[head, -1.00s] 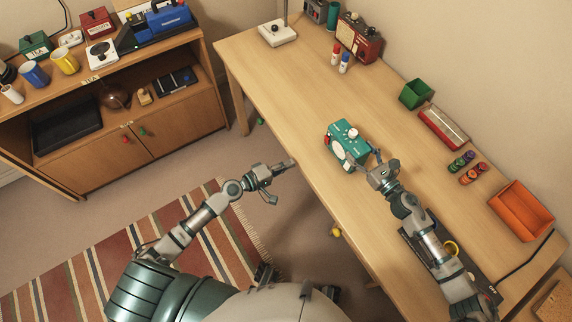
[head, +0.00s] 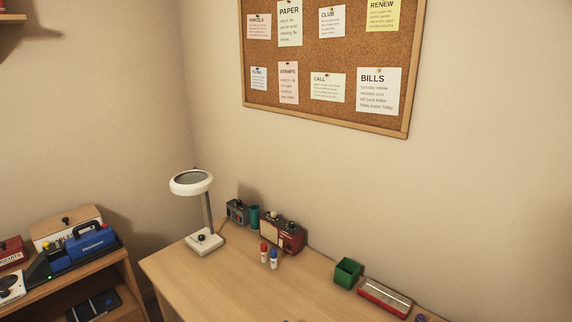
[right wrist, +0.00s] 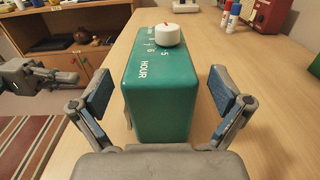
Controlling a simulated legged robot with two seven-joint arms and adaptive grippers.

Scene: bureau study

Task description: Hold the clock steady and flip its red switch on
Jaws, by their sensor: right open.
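The clock (right wrist: 160,95) is a teal box marked HOUR in the right wrist view, standing on the desk. A white round knob (right wrist: 170,34) with a red mark sits on its top. I see no red switch on the sides that show. My right gripper (right wrist: 160,94) is open, with one blue-padded finger on each side of the clock's near end and gaps between pads and clock. My left gripper (right wrist: 38,76) shows at the left edge of the right wrist view, apart from the clock; its jaw state is unclear. The head view shows neither clock nor grippers.
The desk (head: 215,275) carries a white lamp (head: 192,183), a red radio-like box (head: 283,236), red and blue capped bottles (head: 268,257), a green bin (head: 347,272) and a red tray (head: 384,297). A cork board (head: 325,95) hangs behind. Desk beside the clock is clear.

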